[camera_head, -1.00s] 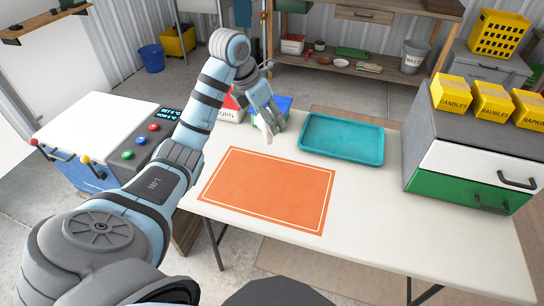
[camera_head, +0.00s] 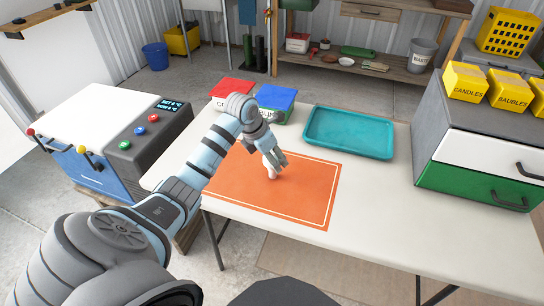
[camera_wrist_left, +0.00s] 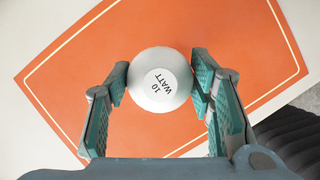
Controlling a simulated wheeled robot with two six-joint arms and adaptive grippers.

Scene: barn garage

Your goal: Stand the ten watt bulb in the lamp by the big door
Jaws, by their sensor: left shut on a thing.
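The ten watt bulb (camera_wrist_left: 160,80) is white and round, with a label reading "10 WATT" facing the left wrist camera. My left gripper (camera_wrist_left: 163,88) is shut on it, one finger on each side. In the head view my left gripper (camera_head: 274,164) holds the bulb (camera_head: 269,171) over the orange mat (camera_head: 310,200). Whether the bulb touches the mat is hard to tell. I cannot make out the lamp or the big door for certain. My right gripper is not in view.
Behind the mat stand a red-lidded box (camera_head: 231,88) and a blue-lidded box (camera_head: 277,98). A teal tray (camera_head: 350,155) lies to their right. A drawer unit (camera_head: 480,145) stands at the table's right. A machine with knobs (camera_head: 120,130) is at left.

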